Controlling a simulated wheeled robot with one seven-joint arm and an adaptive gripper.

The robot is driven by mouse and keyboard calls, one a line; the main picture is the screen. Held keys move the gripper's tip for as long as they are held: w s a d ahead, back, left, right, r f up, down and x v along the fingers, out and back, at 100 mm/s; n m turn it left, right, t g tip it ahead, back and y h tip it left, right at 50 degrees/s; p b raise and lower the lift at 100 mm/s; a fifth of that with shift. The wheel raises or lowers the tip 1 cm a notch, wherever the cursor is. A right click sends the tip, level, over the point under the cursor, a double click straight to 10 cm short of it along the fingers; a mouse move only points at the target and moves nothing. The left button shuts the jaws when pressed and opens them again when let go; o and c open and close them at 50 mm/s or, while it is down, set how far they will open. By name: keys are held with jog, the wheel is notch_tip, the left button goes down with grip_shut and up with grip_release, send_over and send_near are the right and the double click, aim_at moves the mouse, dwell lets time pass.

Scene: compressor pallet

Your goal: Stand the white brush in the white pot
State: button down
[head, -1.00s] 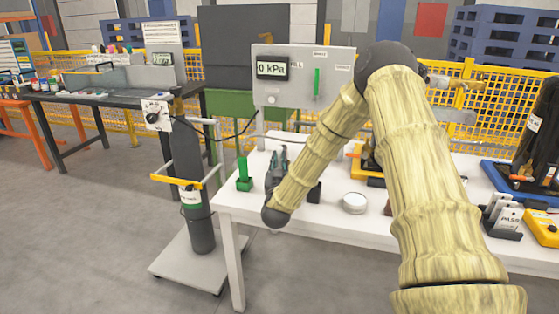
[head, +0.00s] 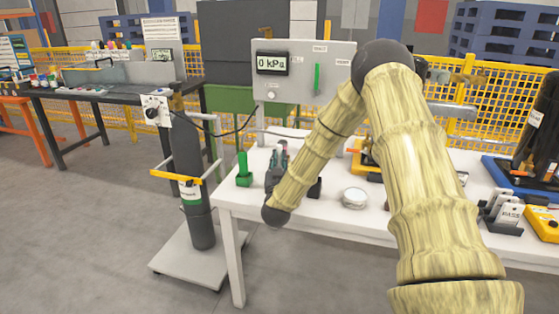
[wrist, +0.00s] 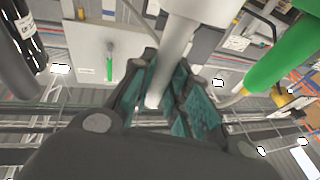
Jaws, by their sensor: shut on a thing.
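My gripper (head: 277,163) is above the left end of the white table, its dark fingers showing beside my forearm. In the wrist view my gripper (wrist: 165,92) has its teal-padded fingers closed around a white rod, the white brush (wrist: 173,62). The white shape widens at the top edge of that view; I cannot tell whether that part is the brush or the white pot. In the head view I cannot make out the white brush or the white pot; my arm covers part of that area.
A round white-topped tin (head: 354,197) lies to the right. A grey panel with a 0 kPa display (head: 273,63) rises behind. A gas cylinder on a trolley (head: 193,170) stands left of the table (head: 236,206).

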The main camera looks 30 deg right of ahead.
jog(key=shift+f, duration=0.5)
jog(key=c, duration=1.3)
grip_release()
jog(key=v, duration=1.2)
